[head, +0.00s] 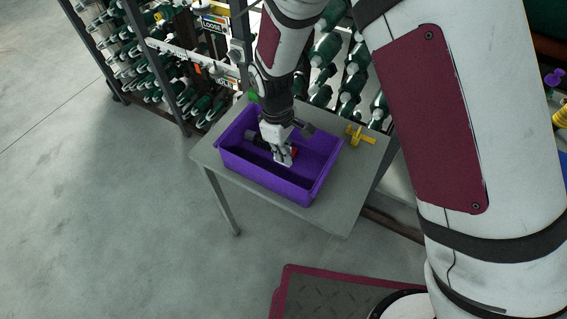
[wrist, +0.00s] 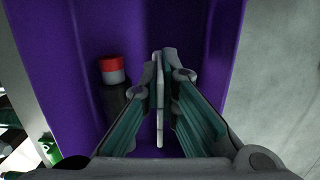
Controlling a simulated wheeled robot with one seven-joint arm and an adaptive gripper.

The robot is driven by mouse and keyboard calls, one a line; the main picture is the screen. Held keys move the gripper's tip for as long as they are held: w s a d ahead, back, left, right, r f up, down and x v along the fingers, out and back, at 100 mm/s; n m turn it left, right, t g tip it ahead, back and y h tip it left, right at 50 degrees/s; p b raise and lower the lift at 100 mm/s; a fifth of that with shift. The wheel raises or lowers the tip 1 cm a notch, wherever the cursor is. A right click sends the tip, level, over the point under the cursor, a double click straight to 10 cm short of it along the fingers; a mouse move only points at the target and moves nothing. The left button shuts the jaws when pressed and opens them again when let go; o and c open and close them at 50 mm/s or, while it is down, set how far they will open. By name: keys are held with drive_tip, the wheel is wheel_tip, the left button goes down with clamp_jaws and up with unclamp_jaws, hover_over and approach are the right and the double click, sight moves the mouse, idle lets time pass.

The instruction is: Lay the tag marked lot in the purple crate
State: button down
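The purple crate (head: 262,175) stands on a grey table, and its floor and walls fill much of the wrist view (wrist: 60,60). My gripper (head: 284,158) is down inside the crate. In the wrist view its fingers (wrist: 164,72) are closed on a thin pale tag (wrist: 159,115), which is upright and seen edge-on. The tag's marking cannot be read. Whether its lower edge touches the crate floor cannot be told.
A dark bottle with a red cap (wrist: 112,70) lies in the crate left of the tag; the red cap also shows in the head view (head: 294,152). A yellow part (head: 360,135) lies on the table (head: 345,190) right of the crate. Shelving with green items stands behind.

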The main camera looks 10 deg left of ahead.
drive_tip(key=shift+f, duration=2.75)
drive_tip(key=shift+f, duration=0.1)
drive_tip(key=c, duration=1.8)
unclamp_jaws()
drive_tip(key=r, duration=0.4)
drive_tip(key=a+r, duration=0.1)
drive_tip(key=r, duration=0.7)
drive_tip(key=shift+w+a+r, duration=0.1)
drive_tip(key=shift+w+a, duration=0.05)
drive_tip(key=shift+w, duration=0.05)
